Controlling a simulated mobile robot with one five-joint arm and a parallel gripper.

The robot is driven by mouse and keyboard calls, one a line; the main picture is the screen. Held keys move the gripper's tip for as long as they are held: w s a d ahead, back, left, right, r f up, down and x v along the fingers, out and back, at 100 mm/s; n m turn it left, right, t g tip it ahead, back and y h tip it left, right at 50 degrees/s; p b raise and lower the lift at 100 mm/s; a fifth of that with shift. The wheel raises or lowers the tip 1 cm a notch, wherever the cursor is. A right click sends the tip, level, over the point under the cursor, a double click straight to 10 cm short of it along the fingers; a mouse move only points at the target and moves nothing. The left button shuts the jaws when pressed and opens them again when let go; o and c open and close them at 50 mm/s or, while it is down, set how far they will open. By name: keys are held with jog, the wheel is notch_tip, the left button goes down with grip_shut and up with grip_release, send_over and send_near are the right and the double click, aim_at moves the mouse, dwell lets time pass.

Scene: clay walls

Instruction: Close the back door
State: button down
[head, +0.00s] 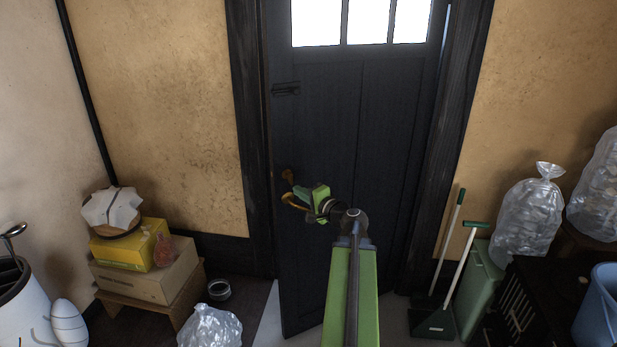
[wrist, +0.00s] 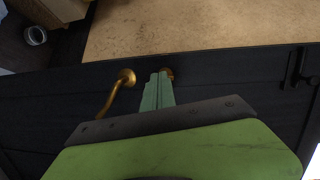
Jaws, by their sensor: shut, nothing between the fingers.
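The back door (head: 385,165) is a dark panelled door with window panes at the top. It stands slightly ajar, its lower left corner nearer to me than the frame, with pale floor showing beside it. A brass lever handle (head: 294,203) is on its left side; it also shows in the wrist view (wrist: 112,95). My gripper (head: 300,192) is shut and empty at the door's handle side.
A dark door frame (head: 245,120) surrounds the door. Boxes on a wooden stool (head: 150,283), a clear bag (head: 210,328) and a small pot (head: 219,289) stand left. A dustpan (head: 434,322), broom, green bin (head: 484,275) and bagged items stand right.

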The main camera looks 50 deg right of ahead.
jog(key=s+d+r+m+h, duration=0.2)
jog(key=s+d+m+h, duration=0.15)
jog(key=s+d, duration=0.3)
send_near(304, 164)
jog(key=x, duration=0.7)
